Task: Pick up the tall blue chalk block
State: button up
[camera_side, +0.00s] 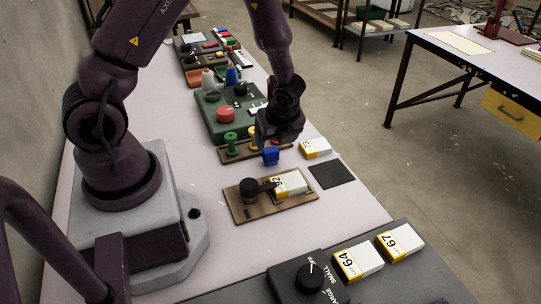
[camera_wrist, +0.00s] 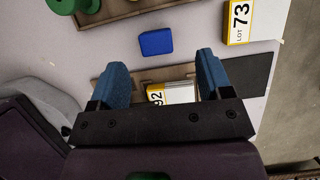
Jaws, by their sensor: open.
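The blue block (camera_side: 271,157) stands on the pale table, just below my gripper in the side view. In the wrist view the blue block (camera_wrist: 156,42) lies beyond my fingertips, roughly between their lines and a little nearer the left finger's side. My gripper (camera_side: 279,132) is above the table by the spool rack; its fingers are hard to make out there. In the wrist view my gripper (camera_wrist: 162,65) shows two blue fingers spread wide with nothing between them at the tips.
A wooden rack with green and yellow spools (camera_side: 230,143) is left of the block. A LOT 73 box (camera_side: 315,147) is to its right, beside a dark mat (camera_side: 326,174). A wooden fixture (camera_side: 242,211) holding a box marked 92 (camera_side: 291,182) lies nearer the camera.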

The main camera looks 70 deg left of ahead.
aim_at(271, 150)
jog(key=shift+s+x, duration=0.15)
jog(key=shift+x, duration=1.35)
jog(key=shift+s+x, duration=0.15)
jog(key=shift+x, duration=1.35)
jog(key=c, duration=1)
